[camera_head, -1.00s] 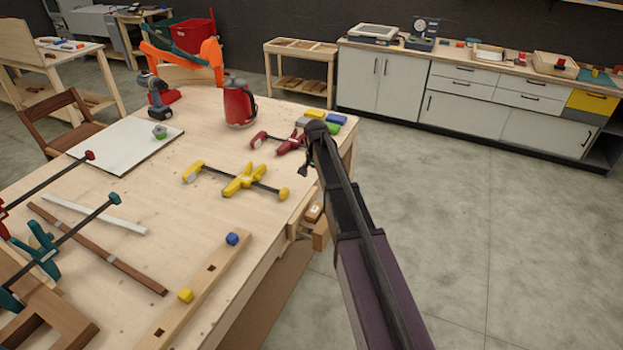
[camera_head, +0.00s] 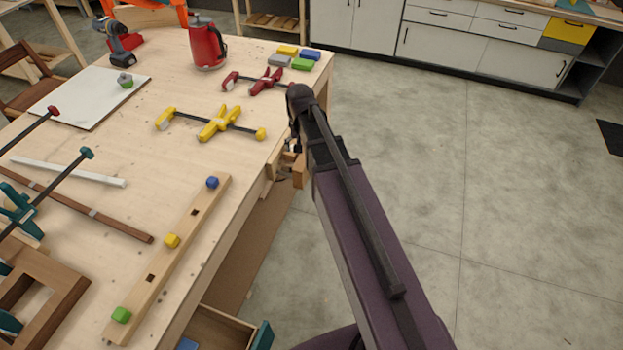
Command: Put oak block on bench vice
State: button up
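The bench vice (camera_head: 300,170), with a wooden jaw, is on the right edge of the workbench in the head view. My arm partly covers it. My gripper (camera_head: 294,144) points down by the bench edge, just above or beside the vice. Its fingers are small and mostly hidden behind my arm, so I cannot tell whether they are open or hold anything. I cannot make out an oak block for certain; small wooden and pale shapes show at the vice below my gripper.
The workbench (camera_head: 140,215) holds a yellow clamp (camera_head: 218,124), a red clamp (camera_head: 268,80), a red kettle (camera_head: 207,46) and a wooden bar (camera_head: 160,270) with coloured cubes. An open drawer (camera_head: 222,328) juts out at the bottom. The floor on the right is clear.

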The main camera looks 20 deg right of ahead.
jog(key=s+n, duration=0.3)
jog(key=s, duration=1)
jog(key=shift+a, duration=0.3)
jog(key=c, duration=0.6)
jog(key=shift+a, duration=0.1)
